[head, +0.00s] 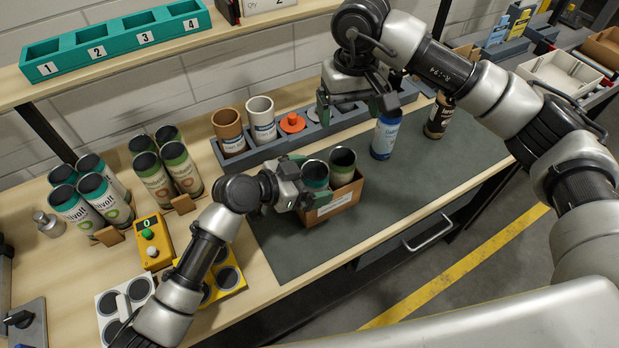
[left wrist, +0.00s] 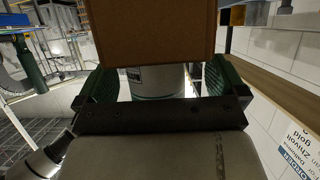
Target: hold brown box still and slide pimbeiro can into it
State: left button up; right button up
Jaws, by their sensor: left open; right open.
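The small brown box (head: 345,203) stands on the dark mat. A teal-rimmed can (head: 315,174) and a green-rimmed can (head: 343,160) stand upright in it. Their labels are mostly hidden, so I cannot tell which is the pimbeiro can. My left gripper (head: 293,188) is open at the box's left side. In the left wrist view the box wall (left wrist: 150,35) fills the top, and part of a pale can (left wrist: 158,82) shows between the open fingers; firm contact cannot be made out. My right gripper (head: 354,103) is open and empty, above and behind the box.
A grey rack (head: 270,153) with brown and white mugs and an orange part runs behind the box. A blue can (head: 385,135) and a dark can (head: 438,117) stand to the right. Several cans stand at the left, near a yellow button box (head: 153,243). The front-right mat is clear.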

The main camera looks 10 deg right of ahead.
pick_arm(q)
jog(key=v, duration=1.2)
jog(key=shift+f, duration=0.1)
